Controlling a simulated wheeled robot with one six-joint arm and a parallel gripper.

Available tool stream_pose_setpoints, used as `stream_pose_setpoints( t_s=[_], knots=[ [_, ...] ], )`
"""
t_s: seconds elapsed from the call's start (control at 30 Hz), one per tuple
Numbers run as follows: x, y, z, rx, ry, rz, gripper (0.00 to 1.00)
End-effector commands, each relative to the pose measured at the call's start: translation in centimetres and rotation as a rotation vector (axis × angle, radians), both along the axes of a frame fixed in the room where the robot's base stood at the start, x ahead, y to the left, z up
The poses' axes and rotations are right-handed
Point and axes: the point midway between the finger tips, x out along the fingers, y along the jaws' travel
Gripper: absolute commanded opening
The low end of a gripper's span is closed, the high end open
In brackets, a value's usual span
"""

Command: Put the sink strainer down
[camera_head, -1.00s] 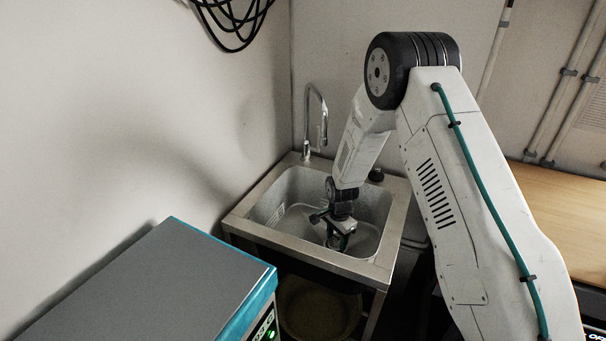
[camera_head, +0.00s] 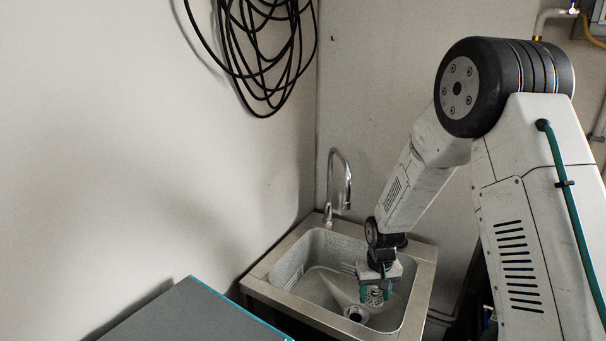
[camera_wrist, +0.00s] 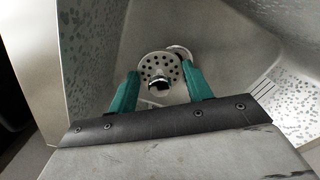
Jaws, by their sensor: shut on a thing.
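The sink strainer (camera_head: 374,299) is a small round metal piece with holes. In the wrist view the strainer (camera_wrist: 160,66) sits between the teal fingers of my gripper (camera_wrist: 160,80). In the head view my gripper (camera_head: 375,293) points down inside the sink basin (camera_head: 318,290), shut on the strainer. The drain hole (camera_head: 356,314) shows as a dark ring in the basin floor, left of and nearer than the strainer. In the wrist view the drain's rim (camera_wrist: 182,50) is partly hidden behind the strainer. The strainer's height above the floor is hard to tell.
A tall curved tap (camera_head: 337,185) stands at the sink's back left corner. Walls close in behind and to the left. A grey-topped box (camera_head: 190,318) with a blue edge is at front left. Black cables (camera_head: 265,60) hang on the wall.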

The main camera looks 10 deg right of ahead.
Motion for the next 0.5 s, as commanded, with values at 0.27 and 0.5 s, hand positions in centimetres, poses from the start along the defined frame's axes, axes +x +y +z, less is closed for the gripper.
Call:
stream_pose_setpoints(
  t_s=[0.27, 0.5],
  knots=[
    [0.2, 0.0, 1.4, 0.000, -0.003, 0.000, 0.27],
    [2.2, 0.0, 8.7, 0.000, -0.008, -0.093, 0.27]
  ],
)
